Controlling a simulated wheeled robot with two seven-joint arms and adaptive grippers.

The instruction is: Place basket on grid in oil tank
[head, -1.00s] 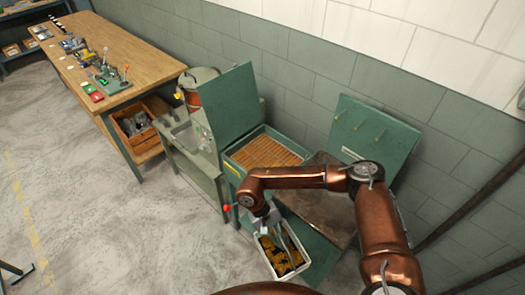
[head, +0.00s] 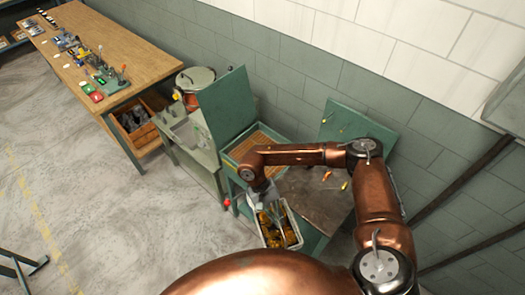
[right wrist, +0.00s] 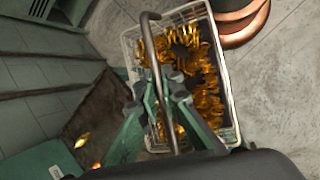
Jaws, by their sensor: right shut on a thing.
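The basket (head: 295,213) is a pale, rectangular wire-like container filled with gold coil springs. It hangs by its handle from my right gripper (head: 262,194). In the right wrist view, my right gripper (right wrist: 162,92) is shut on the grey bar handle (right wrist: 150,45) above the basket (right wrist: 232,88). The oil tank (head: 231,158) is a green box with its lid (head: 222,108) standing open. The brown slatted grid (head: 258,142) shows inside it, beyond my forearm. The basket is outside the tank, in front and to its right. My left gripper is not in view.
A dark work surface (head: 315,203) lies right of the tank, with small orange and yellow items on it. A green hook panel (head: 345,122) stands behind. A sink unit (head: 188,135) and a wooden bench (head: 85,45) are to the left.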

